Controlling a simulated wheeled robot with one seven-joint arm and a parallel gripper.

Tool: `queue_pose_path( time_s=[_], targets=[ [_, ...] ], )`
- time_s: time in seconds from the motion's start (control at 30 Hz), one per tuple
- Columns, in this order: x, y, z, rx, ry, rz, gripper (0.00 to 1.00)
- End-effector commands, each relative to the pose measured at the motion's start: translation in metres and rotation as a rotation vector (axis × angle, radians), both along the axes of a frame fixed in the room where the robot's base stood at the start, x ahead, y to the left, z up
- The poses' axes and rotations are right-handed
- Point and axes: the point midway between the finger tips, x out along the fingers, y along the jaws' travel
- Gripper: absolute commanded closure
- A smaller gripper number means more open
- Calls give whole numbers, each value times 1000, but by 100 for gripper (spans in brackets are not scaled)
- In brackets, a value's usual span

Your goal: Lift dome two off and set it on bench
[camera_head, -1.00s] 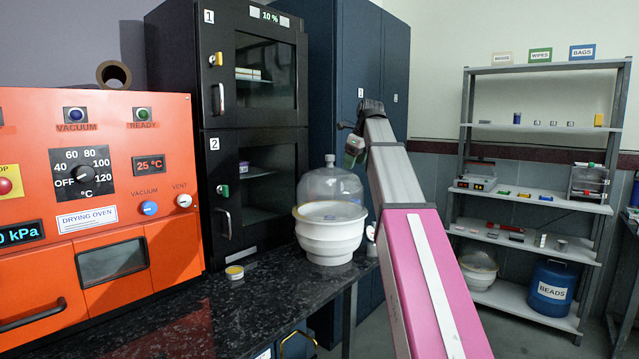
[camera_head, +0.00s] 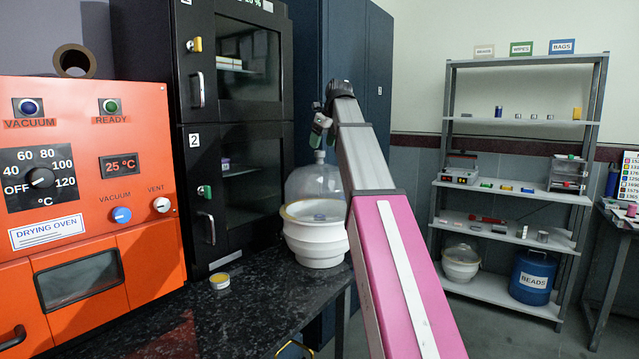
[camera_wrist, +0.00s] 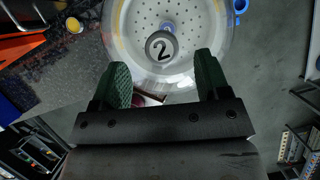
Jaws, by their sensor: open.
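Dome two (camera_head: 314,181) is a clear dome with a knob on top. It sits on a white bowl-shaped base (camera_head: 318,249) at the right end of the black bench (camera_head: 213,312). In the wrist view, its round grey knob, marked 2 (camera_wrist: 161,46), shows just past the fingertips, roughly centred between them. The clear dome (camera_wrist: 120,30) spreads around it, with a perforated plate below. My gripper (camera_head: 321,128) is above the knob in the head view. Its green-padded fingers (camera_wrist: 163,72) are open and hold nothing.
A small yellow-rimmed round container (camera_head: 219,281) stands on the bench left of the base. A black two-door cabinet (camera_head: 235,130) stands behind the bench. An orange drying oven (camera_head: 85,200) is at left. Bare bench top lies in front of the cabinet. A shelf rack (camera_head: 520,190) stands at right.

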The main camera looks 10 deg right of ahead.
Motion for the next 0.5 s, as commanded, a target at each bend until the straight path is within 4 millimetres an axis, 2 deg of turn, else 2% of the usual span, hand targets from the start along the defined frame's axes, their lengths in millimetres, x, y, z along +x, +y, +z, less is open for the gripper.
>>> queue_pose_path(
  time_s=[0.3, 0.5],
  targets=[
    [14, 7, -36, 0, 1, 1, 31],
    [18, 9, -45, 0, -1, 1, 31]
  ],
)
